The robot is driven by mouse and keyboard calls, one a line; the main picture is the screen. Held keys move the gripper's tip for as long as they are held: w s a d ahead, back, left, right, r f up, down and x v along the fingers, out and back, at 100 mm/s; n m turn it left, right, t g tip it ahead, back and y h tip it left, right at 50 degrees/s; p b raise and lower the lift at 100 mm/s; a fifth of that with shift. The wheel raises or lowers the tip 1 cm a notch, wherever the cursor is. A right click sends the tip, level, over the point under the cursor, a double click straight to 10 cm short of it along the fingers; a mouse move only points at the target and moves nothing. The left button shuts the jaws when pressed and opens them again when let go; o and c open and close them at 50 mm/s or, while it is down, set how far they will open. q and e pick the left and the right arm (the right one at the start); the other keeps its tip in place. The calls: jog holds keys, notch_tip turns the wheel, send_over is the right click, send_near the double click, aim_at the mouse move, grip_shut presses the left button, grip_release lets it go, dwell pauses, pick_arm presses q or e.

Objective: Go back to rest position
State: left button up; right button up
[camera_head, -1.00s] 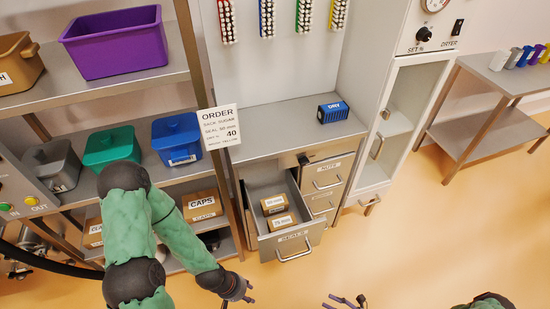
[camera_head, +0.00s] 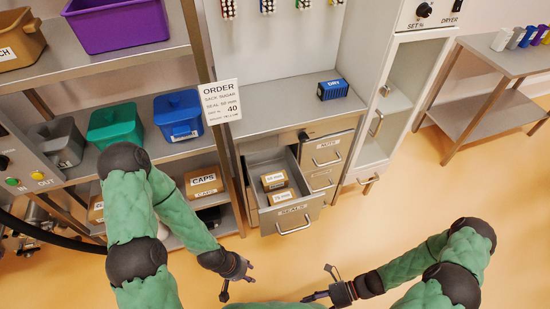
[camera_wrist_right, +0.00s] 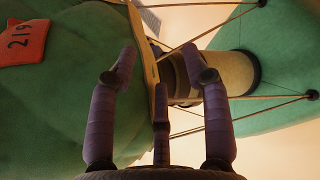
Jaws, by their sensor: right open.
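My left gripper (camera_head: 237,278) is low in the middle of the head view, in front of the open drawer, with its fingers apart and nothing between them. My right gripper (camera_head: 319,286) is to its right, also apart and empty. In the right wrist view its purple fingers (camera_wrist_right: 160,100) are spread in front of my own green-covered arm parts, holding nothing. Neither gripper touches the furniture.
An open drawer (camera_head: 291,219) holding small brown boxes (camera_head: 274,181) sticks out from the counter (camera_head: 270,118). A shelf rack with blue (camera_head: 179,115), green and purple bins stands at left. A glass-doored dryer cabinet (camera_head: 398,100) and side table (camera_head: 500,70) stand at right. Orange floor is clear at right.

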jog(key=w+a+r+n+t+h, duration=0.2)
jog(key=w+n+h, duration=0.7)
jog(key=n, duration=1.3)
jog(key=shift+w+r+t+h, duration=0.15)
jog(key=shift+r+t+h, duration=0.25)
jog(key=shift+t, duration=0.3)
